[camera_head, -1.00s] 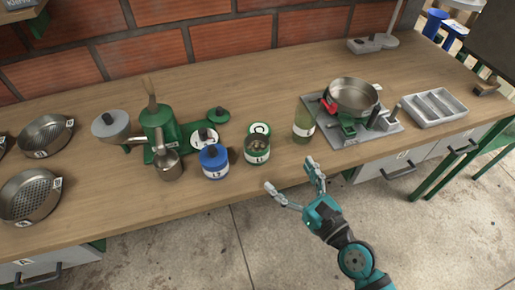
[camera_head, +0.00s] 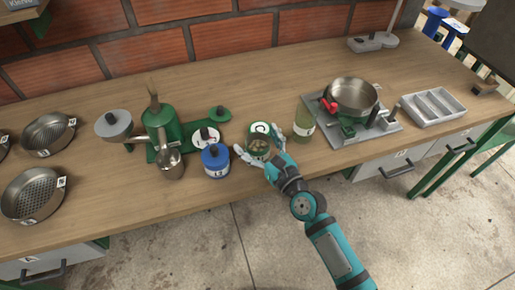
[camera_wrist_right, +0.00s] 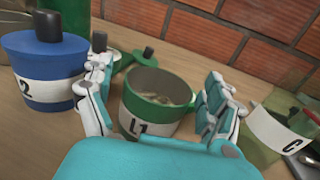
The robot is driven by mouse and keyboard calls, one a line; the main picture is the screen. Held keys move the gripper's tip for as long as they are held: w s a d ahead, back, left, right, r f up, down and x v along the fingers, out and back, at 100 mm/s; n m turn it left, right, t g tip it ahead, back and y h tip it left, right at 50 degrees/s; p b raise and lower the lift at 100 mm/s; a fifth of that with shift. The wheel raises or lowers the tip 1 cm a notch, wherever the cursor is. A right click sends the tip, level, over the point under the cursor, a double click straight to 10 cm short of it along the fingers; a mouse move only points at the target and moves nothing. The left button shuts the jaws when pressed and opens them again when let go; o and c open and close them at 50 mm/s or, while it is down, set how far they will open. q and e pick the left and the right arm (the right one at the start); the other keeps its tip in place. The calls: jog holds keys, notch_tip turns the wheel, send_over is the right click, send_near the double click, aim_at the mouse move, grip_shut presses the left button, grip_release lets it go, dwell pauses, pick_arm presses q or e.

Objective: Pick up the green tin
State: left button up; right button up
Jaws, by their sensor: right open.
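The green tin (camera_head: 259,148) stands upright and open on the wooden counter, with something pale inside. In the right wrist view the tin (camera_wrist_right: 155,103) shows a white label reading L1. My right gripper (camera_head: 259,156) is open, with one finger on each side of the tin. In the wrist view the fingers (camera_wrist_right: 158,105) flank the tin, and a gap shows at its right side; contact on the left cannot be told. My left gripper is not in view.
A blue tin (camera_head: 215,162) stands close on the left, and a green-tinted jar (camera_head: 304,120) on the right. A green grinder (camera_head: 160,128) is farther left. A pot (camera_head: 353,97) sits on a grey plate. The counter (camera_head: 270,80) behind is clear.

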jog(key=shift+c, duration=0.5)
jog(key=c, duration=1.2)
jog(key=shift+r, duration=0.15)
